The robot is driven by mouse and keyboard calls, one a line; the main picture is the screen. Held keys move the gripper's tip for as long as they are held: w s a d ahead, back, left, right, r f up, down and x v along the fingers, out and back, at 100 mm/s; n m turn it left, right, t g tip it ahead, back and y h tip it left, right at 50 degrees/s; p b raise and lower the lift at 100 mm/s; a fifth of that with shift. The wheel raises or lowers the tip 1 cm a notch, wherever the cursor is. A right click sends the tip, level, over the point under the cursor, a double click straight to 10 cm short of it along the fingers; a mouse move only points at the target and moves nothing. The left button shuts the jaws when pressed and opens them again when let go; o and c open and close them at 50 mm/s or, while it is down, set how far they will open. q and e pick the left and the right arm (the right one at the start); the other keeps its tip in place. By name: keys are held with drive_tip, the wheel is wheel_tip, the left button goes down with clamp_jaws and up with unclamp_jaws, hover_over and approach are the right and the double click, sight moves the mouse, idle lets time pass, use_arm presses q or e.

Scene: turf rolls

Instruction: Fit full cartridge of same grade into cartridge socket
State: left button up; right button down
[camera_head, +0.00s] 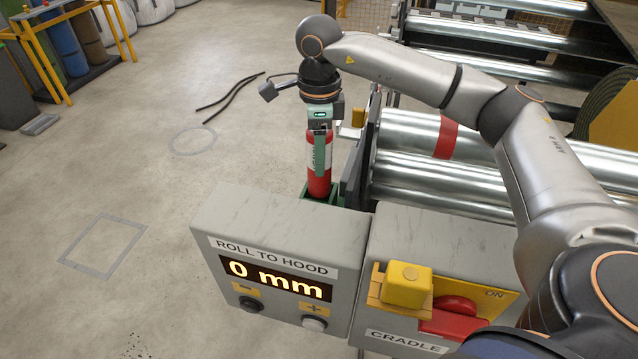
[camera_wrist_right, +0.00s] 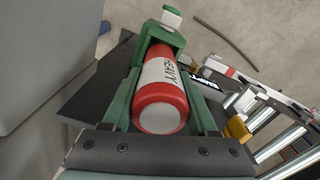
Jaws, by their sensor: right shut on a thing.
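My right gripper (camera_head: 320,150) points straight down and is shut on a red cartridge (camera_head: 319,181) with a white label. In the right wrist view the cartridge (camera_wrist_right: 160,100) lies between the two green fingers, and its label reads HEAVY. Its lower end is at the green cartridge socket (camera_head: 335,203), behind the grey control box. The socket (camera_wrist_right: 165,40) also shows around the cartridge's far end in the right wrist view. The cartridge looks upright; I cannot tell how deep it sits. My left gripper is not in view.
The grey control box (camera_head: 220,215) reads ROLL TO HOOD, 0 mm, and stands in front of the socket. A box marked CRADLE (camera_head: 390,240) with a yellow block and red part is beside it. Shiny rollers (camera_head: 410,140) lie to the right. The floor at left is open.

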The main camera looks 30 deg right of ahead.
sight(318, 187)
wheel_tip(318, 187, down, 5)
drive_tip(key=shift+f, duration=0.2)
idle(0.3)
drive_tip(key=shift+f, duration=0.2)
drive_tip(key=shift+c, duration=0.9)
unclamp_jaws()
drive_tip(key=shift+r, duration=0.1)
